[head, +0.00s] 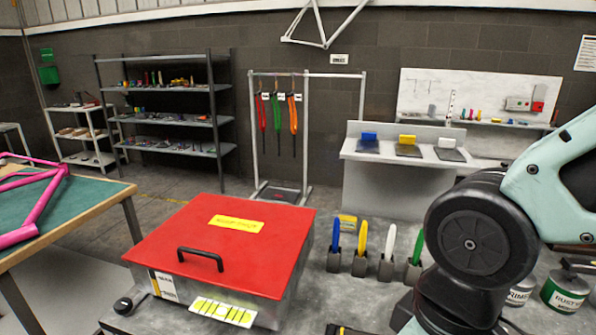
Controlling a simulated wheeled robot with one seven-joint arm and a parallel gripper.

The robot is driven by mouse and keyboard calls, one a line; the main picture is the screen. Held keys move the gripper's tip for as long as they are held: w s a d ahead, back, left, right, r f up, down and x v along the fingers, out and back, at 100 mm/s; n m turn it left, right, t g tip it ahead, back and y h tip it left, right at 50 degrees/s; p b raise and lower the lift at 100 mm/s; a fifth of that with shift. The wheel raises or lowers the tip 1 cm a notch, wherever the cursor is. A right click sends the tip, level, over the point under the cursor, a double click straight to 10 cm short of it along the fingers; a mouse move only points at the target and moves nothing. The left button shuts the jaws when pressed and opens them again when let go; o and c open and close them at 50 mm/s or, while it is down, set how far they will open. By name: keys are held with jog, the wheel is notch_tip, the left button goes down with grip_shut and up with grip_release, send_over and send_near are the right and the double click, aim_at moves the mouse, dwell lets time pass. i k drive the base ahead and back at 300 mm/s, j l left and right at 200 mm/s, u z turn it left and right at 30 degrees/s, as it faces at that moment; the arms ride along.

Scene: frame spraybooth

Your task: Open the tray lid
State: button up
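A grey metal tray box with a flat red lid (265,255) stands on the bench in the lower middle of the head view. The lid lies flat and shut on the box (230,305). A black bar handle (200,257) is fixed on top of the lid near its front edge. A yellow label (236,223) is on the lid toward the back. My arm comes in from the right and runs down past the bottom edge, to the right of the box. I cannot make out my gripper in this view.
Brushes with blue, yellow, white and green handles (388,250) stand in holders right of the box. Paint cans (566,290) stand at the far right. A black knob (123,306) is at the box's front left. A green-topped table (85,212) with a pink frame is at left.

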aim_at(253, 248)
jog(key=j+u, duration=0.25)
jog(key=u, duration=0.15)
jog(key=j+u, duration=0.55)
jog(key=u, duration=0.2)
